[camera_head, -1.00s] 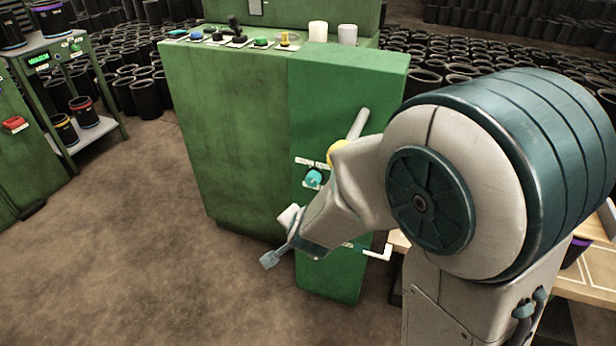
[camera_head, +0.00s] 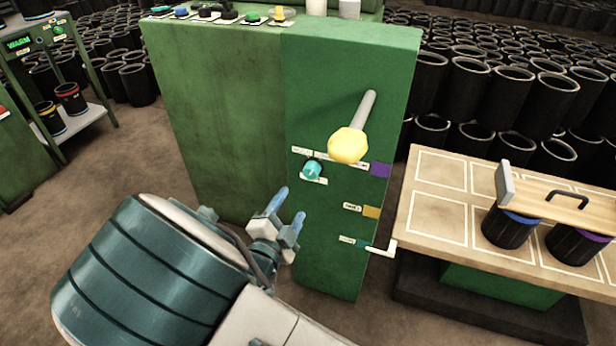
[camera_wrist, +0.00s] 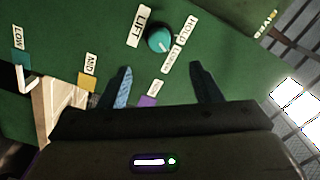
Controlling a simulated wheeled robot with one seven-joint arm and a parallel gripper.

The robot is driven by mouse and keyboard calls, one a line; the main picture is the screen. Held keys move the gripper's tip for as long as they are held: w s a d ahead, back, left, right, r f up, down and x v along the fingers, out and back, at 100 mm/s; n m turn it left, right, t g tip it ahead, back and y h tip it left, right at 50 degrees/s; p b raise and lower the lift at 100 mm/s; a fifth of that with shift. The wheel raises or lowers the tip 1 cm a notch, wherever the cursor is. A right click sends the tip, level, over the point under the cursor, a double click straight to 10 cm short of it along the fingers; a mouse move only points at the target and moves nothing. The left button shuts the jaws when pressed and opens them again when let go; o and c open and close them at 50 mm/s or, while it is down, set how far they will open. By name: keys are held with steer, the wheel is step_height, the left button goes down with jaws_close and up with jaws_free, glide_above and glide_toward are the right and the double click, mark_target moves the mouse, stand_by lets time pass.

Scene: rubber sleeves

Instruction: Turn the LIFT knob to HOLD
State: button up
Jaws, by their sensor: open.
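The LIFT knob is a small teal round knob (camera_head: 312,169) on the front of the green cabinet, with small white labels around it. In the wrist view the teal knob (camera_wrist: 159,39) sits near the top, between the LIFT label (camera_wrist: 141,26) on its left and the HOLD label (camera_wrist: 172,30) on its right. A further label below HOLD is hard to read. My gripper (camera_head: 287,212) is open and empty, below and left of the knob and apart from it. Its fingers (camera_wrist: 160,86) show in the wrist view, spread with the knob beyond their tips.
A yellow knob on a grey lever (camera_head: 348,145) sticks out above the teal knob. A white bent handle (camera_head: 382,249) sticks out low on the cabinet. A wooden table (camera_head: 440,215) with black sleeves (camera_head: 510,227) stands to the right.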

mark_target(309, 175)
steer(key=b+x, duration=0.2)
steer(key=x, duration=0.9)
steer(key=shift+w+d+f, duration=0.1)
steer(key=shift+w, duration=0.2)
steer(key=c, duration=1)
